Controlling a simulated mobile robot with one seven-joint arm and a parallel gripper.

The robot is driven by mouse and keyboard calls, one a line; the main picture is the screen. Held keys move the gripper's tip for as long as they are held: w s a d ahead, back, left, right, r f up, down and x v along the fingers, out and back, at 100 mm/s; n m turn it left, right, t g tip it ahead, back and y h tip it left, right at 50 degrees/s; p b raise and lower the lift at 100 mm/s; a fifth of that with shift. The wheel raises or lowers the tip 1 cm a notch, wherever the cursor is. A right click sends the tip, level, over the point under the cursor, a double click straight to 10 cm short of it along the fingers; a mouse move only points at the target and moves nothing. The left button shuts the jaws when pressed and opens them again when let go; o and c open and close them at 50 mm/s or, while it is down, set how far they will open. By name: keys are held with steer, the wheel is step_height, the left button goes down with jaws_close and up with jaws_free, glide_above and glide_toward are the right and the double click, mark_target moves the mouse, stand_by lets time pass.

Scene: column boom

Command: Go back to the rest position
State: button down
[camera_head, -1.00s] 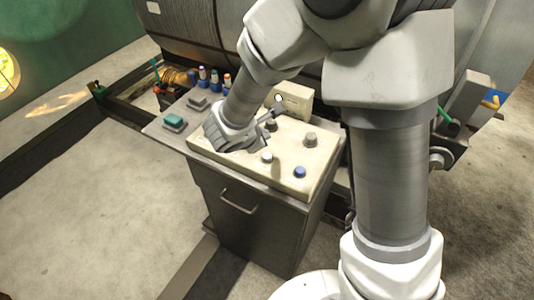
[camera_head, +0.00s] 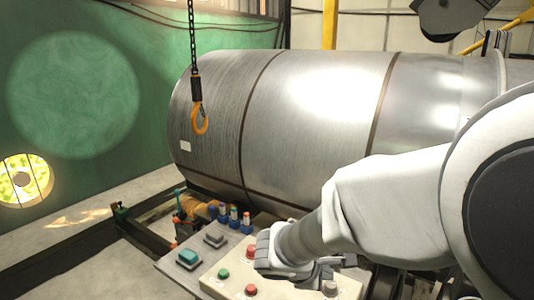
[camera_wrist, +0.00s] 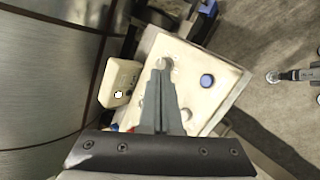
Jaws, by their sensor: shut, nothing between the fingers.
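My gripper (camera_head: 290,265) hangs over the cream control panel (camera_head: 213,283) in the head view and hides part of it. In the wrist view my gripper (camera_wrist: 163,72) has its fingers together with nothing between them. Their tips appear in front of a pale knob (camera_wrist: 168,60); I cannot tell the gap. A blue button (camera_wrist: 207,81) is to the right of the tips. In the head view a green button (camera_head: 223,273), a red button (camera_head: 251,251) and a second red button (camera_head: 251,290) show left of and below my gripper.
A large metal cylinder (camera_head: 300,110) lies behind the panel. An orange hook (camera_head: 200,120) hangs on a chain before it. A teal button (camera_head: 188,257) and a grey button (camera_head: 214,238) sit at the console's left. Open floor shows right in the wrist view (camera_wrist: 270,40).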

steer(key=s+d+r+m+g+y, duration=0.1)
steer(key=s+d+r+m, duration=0.15)
steer(key=s+m, duration=0.2)
steer(key=s+d+r+m+g, duration=0.1)
steer(key=s+d+r+m, duration=0.15)
steer(key=s, duration=0.25)
steer(key=s+a+r+m+t+y, duration=0.1)
steer(key=s+a+r+m+y, duration=0.2)
steer(key=s+m, duration=0.4)
steer(key=shift+s+a+r+m+y, duration=0.3)
steer(key=shift+s+r+y, duration=0.25)
steer(key=shift+r+y, duration=0.4)
steer(key=shift+f, duration=0.15)
stand_by(0.8)
